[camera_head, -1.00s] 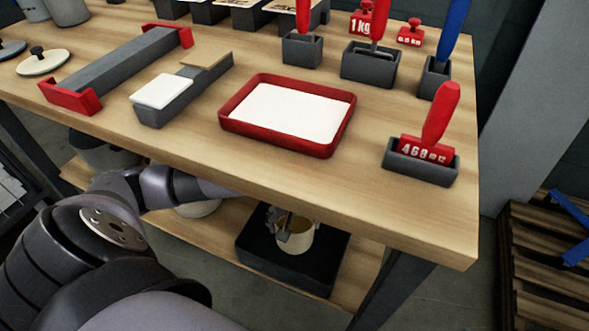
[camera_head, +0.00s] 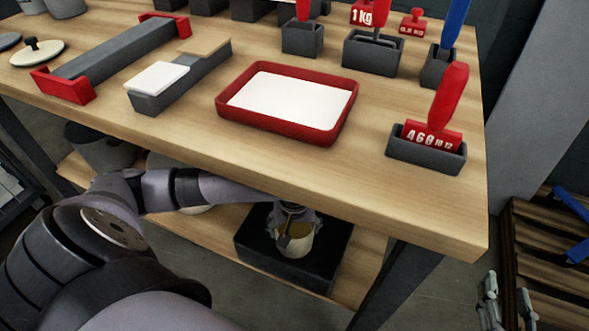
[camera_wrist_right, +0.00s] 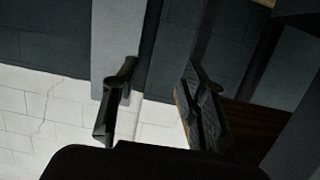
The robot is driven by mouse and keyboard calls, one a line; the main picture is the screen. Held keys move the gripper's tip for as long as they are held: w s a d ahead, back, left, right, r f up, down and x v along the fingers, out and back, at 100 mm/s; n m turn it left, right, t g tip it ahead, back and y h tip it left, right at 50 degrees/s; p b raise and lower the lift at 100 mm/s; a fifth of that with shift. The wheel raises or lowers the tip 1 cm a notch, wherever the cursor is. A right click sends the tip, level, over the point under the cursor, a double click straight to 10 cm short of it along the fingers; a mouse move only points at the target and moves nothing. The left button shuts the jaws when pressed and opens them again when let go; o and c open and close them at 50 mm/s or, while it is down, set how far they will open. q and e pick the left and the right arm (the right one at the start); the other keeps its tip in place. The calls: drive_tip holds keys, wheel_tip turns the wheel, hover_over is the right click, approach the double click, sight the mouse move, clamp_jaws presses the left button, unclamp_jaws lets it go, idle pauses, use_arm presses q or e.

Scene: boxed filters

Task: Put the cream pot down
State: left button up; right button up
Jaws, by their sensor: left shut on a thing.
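The cream pot (camera_head: 299,245) is on the lower shelf, inside or just over the black tray (camera_head: 256,258); I cannot tell whether its base touches. It looks upright, with a yellowish inside. My left gripper (camera_head: 291,226) is shut on its near rim, and the fingers partly hide the pot. My left arm reaches in under the table top. My right gripper (camera_head: 507,292) is at the lower right of the head view, off the table. It is open and empty, and its spread fingers also show in the right wrist view (camera_wrist_right: 158,85).
The table top (camera_head: 330,165) overhangs the lower shelf (camera_head: 352,288), close above my left arm. A wooden pallet (camera_head: 540,240) lies at right.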

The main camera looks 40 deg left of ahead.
drive_tip(key=shift+f, duration=0.1)
use_arm(q)
drive_tip(key=shift+f+p, duration=0.4)
drive_tip(key=shift+f, duration=0.15)
drive_tip(key=o, duration=1.5)
use_arm(e)
drive_tip(key=f, duration=0.1)
drive_tip(key=s+f+g, duration=0.1)
drive_tip(key=d+f+g, duration=0.1)
drive_tip(key=shift+s+h, duration=0.3)
drive_tip(key=shift+w+r, duration=0.15)
drive_tip(key=shift+r, duration=0.05)
